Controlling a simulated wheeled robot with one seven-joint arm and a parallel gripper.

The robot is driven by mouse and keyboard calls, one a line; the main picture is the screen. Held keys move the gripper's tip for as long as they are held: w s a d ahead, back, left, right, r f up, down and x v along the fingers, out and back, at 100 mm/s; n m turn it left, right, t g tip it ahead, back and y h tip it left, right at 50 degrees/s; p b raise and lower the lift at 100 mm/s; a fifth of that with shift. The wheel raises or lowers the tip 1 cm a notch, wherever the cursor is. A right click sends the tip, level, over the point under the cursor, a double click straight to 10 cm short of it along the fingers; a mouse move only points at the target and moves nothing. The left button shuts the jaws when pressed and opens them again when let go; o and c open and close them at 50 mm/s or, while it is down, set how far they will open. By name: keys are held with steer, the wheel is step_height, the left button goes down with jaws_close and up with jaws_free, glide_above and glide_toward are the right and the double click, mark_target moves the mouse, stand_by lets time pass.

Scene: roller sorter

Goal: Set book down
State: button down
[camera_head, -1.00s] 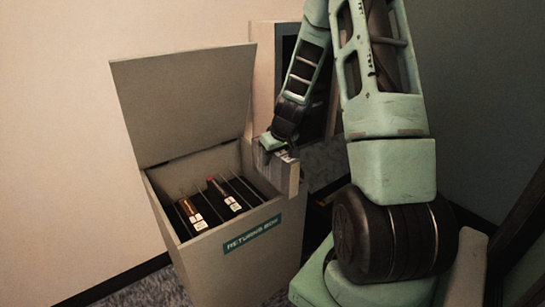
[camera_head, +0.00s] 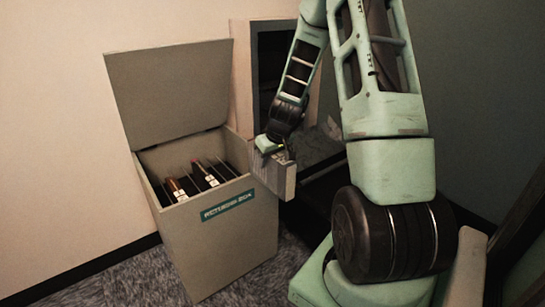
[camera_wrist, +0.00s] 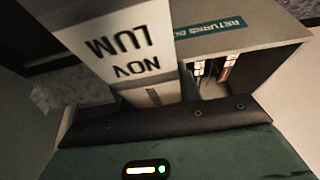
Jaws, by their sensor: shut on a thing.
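My gripper (camera_head: 270,146) is shut on a grey book (camera_head: 272,176) and holds it upright, just to the right of the returns box. In the wrist view the book's pale spine (camera_wrist: 130,50) shows dark letters and fills the upper middle. The fingertips are mostly hidden there. The returns box (camera_head: 235,240) stands on the carpet with its lid (camera_head: 170,90) open. Its green label (camera_head: 228,205) faces me, and the box also shows in the wrist view (camera_wrist: 270,40).
Two dark books (camera_head: 204,176) (camera_head: 176,188) stand in the slots of the returns box. A framed opening (camera_head: 270,75) and a dark surface (camera_head: 325,180) lie behind and to the right of my gripper. Carpet (camera_head: 140,275) is clear in front of the box.

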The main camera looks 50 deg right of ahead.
steer(key=a+f+n+y, duration=0.1)
steer(key=a+f+n, duration=0.1)
steer(key=a, duration=2.2)
steer(key=shift+w+f+n, duration=0.15)
steer(key=shift+f+n, duration=0.15)
